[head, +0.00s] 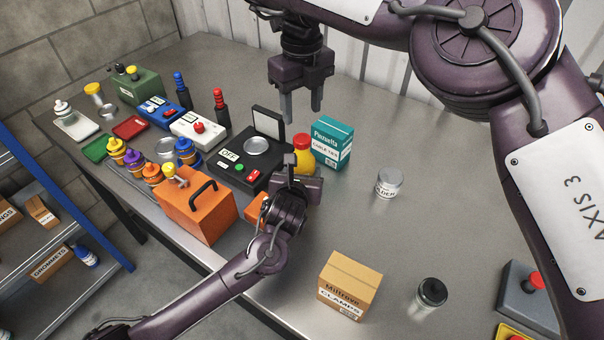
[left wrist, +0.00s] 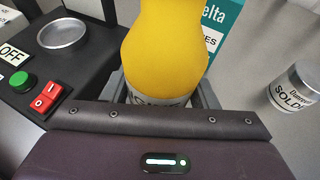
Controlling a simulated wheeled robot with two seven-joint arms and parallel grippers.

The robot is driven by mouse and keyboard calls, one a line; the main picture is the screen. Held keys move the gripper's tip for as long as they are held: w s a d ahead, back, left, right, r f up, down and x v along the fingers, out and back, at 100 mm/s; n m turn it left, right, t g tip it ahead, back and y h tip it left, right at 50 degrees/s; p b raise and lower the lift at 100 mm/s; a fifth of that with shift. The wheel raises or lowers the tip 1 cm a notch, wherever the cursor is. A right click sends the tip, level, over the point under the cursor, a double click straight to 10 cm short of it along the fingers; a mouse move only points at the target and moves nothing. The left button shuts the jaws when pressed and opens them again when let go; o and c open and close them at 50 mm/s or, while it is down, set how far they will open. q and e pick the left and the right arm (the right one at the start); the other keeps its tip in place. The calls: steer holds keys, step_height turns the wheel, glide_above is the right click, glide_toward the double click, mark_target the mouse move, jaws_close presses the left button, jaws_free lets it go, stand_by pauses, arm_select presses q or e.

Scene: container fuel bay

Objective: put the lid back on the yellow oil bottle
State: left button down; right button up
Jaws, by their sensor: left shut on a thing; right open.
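The yellow oil bottle (head: 304,158) stands upright near the middle of the table in the head view, beside the teal box. My left gripper (head: 299,170) is shut on it from the near side. In the left wrist view the yellow bottle (left wrist: 165,45) rises between the fingers (left wrist: 165,92), its white label partly hidden and its top out of frame. A red top (head: 301,140) shows on the bottle in the head view; I cannot tell how it is seated. My right gripper (head: 302,113) is open and empty, pointing down above and behind the bottle.
A teal box (head: 332,143) stands close right of the bottle, and a black scale (head: 238,172) with buttons is left. An orange toolbox (head: 198,210), a silver tin (head: 388,184), a cardboard box (head: 348,286) and a black-lidded jar (head: 430,296) stand around. The right-centre table is fairly clear.

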mark_target(302, 138)
steer(key=n, duration=0.7)
steer(key=shift+w, duration=0.1)
steer(key=n, duration=0.6)
steer(key=shift+f, duration=4)
